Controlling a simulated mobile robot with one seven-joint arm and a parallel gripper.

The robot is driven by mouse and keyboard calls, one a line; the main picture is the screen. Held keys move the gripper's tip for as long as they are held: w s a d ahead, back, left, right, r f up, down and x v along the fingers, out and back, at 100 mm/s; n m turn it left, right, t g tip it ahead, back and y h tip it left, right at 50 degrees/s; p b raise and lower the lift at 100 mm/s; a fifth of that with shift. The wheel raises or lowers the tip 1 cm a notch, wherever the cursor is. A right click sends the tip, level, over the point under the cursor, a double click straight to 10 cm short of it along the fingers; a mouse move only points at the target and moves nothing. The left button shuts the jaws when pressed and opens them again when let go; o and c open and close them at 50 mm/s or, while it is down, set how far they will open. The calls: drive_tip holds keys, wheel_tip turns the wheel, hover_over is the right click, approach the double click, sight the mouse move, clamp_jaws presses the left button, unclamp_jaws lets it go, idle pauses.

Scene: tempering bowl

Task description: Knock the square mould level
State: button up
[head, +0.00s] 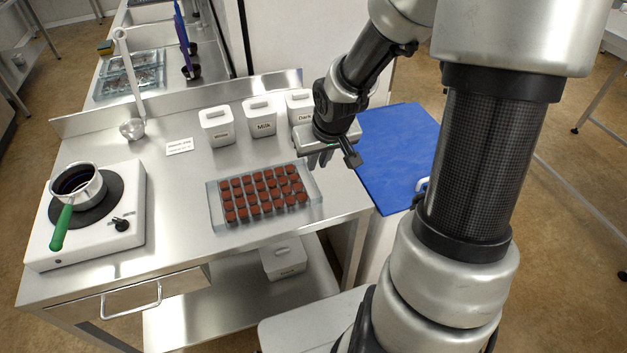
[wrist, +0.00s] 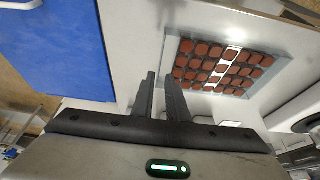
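The mould (head: 216,211) is a clear tray with rows of reddish-brown filled cavities, lying flat on the steel worktop near its front right. It looks rectangular in the head view. It also shows in the wrist view (wrist: 283,53), at upper right, with a bright glare strip across its middle. My gripper (head: 322,160) hangs above the worktop, just behind and right of the mould, apart from it. In the wrist view my gripper's two dark fingers (wrist: 160,75) stand a little apart with nothing between them. How level the chocolate lies cannot be told.
White lidded tubs (head: 217,127) stand along the back, labelled Milk (head: 261,119) and Dark (head: 299,104). A hot plate (head: 130,205) bears a pot with a green handle (head: 62,228) at left. A ladle (head: 132,128) stands behind. A blue board (head: 398,150) lies right. Worktop left of the mould is clear.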

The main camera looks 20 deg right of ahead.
sight(312, 176)
drive_tip(key=b+x, duration=0.3)
drive_tip(key=x, duration=0.6)
drive_tip(key=shift+c, duration=0.2)
clamp_jaws()
idle(1.0)
drive_tip(key=shift+r, duration=0.15)
drive_tip(key=shift+r+p, duration=1.45)
